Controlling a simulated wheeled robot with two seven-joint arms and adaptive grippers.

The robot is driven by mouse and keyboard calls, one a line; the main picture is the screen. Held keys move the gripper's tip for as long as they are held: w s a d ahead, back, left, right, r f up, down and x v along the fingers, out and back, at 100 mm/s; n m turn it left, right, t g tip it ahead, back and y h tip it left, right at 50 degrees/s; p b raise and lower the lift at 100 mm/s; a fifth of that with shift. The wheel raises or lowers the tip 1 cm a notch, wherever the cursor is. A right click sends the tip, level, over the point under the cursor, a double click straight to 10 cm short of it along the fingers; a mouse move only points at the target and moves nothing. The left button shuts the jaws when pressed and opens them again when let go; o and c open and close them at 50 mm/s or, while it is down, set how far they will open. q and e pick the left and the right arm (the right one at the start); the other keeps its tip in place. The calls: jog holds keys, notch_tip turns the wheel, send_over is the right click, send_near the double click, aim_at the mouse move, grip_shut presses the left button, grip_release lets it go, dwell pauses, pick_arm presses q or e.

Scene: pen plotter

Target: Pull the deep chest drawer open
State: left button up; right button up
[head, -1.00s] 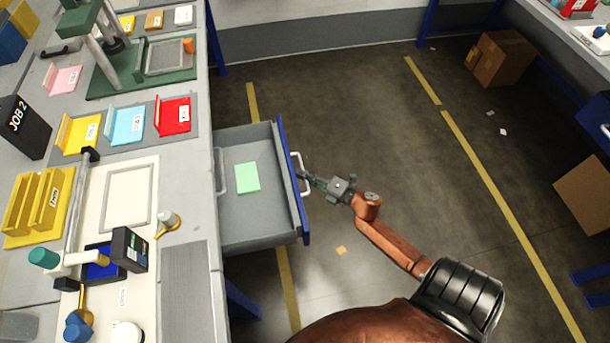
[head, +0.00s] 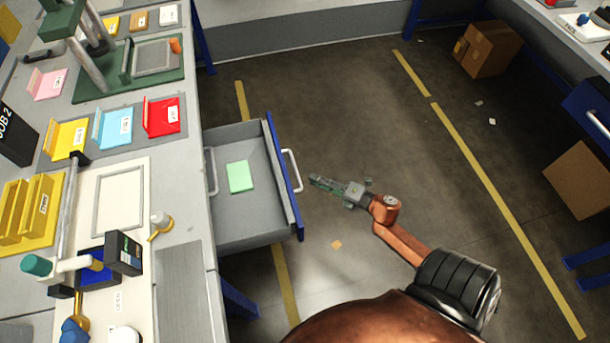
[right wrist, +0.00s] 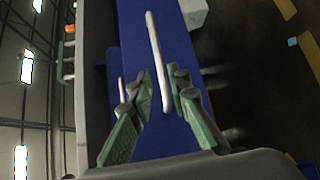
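The deep chest drawer (head: 255,218) stands pulled out from under the left workbench, with a grey inside and a blue front. A pale green sheet (head: 240,177) lies on its floor. Its white bar handle (head: 292,171) is on the blue front. My right gripper (head: 316,181) is just right of the handle, apart from it, pointing at it. In the right wrist view the two green-padded fingers (right wrist: 160,108) are spread, with the handle (right wrist: 158,60) ahead of them and nothing gripped. My left gripper is not in view.
The workbench (head: 181,285) on the left carries coloured trays, a green-based press and a plotter board. Cardboard boxes (head: 487,50) and another blue-legged bench stand at the right.

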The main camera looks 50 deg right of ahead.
jog(key=shift+v, duration=1.6)
